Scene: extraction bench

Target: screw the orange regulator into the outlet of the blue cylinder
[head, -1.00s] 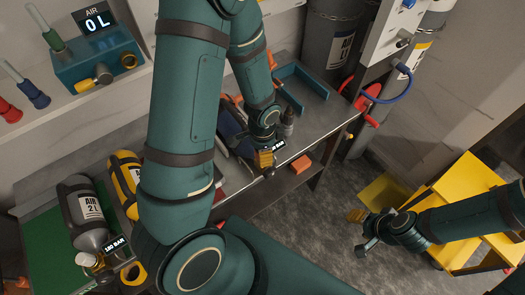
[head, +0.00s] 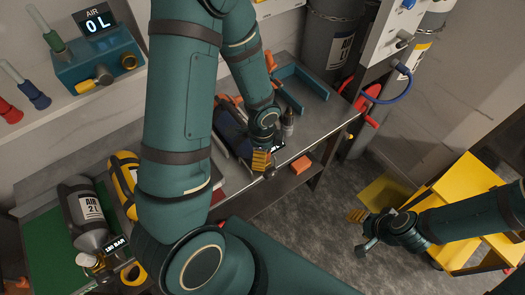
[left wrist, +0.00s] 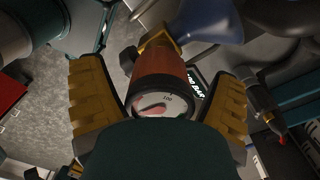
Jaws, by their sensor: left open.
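The orange regulator (left wrist: 163,75), with a round gauge at its near end, lies between the two spread fingers of my left gripper (left wrist: 160,80) in the left wrist view. Gaps show on both sides. Its far end meets the brass valve (left wrist: 155,42) of the blue cylinder (left wrist: 208,20); I cannot tell whether the threads are engaged. In the head view, the blue cylinder (head: 231,128) lies on the bench, partly behind my left arm. My left gripper (head: 262,160) is at its valve end and hides the regulator. My right gripper (head: 362,230) is open and empty, off the bench.
A small pressure display (left wrist: 195,92) stands beside the regulator. An orange block (head: 301,164) lies near the bench's front edge. A grey cylinder (head: 87,218) and a yellow cylinder (head: 125,175) lie at left. Yellow steps (head: 462,185) stand on the floor at right.

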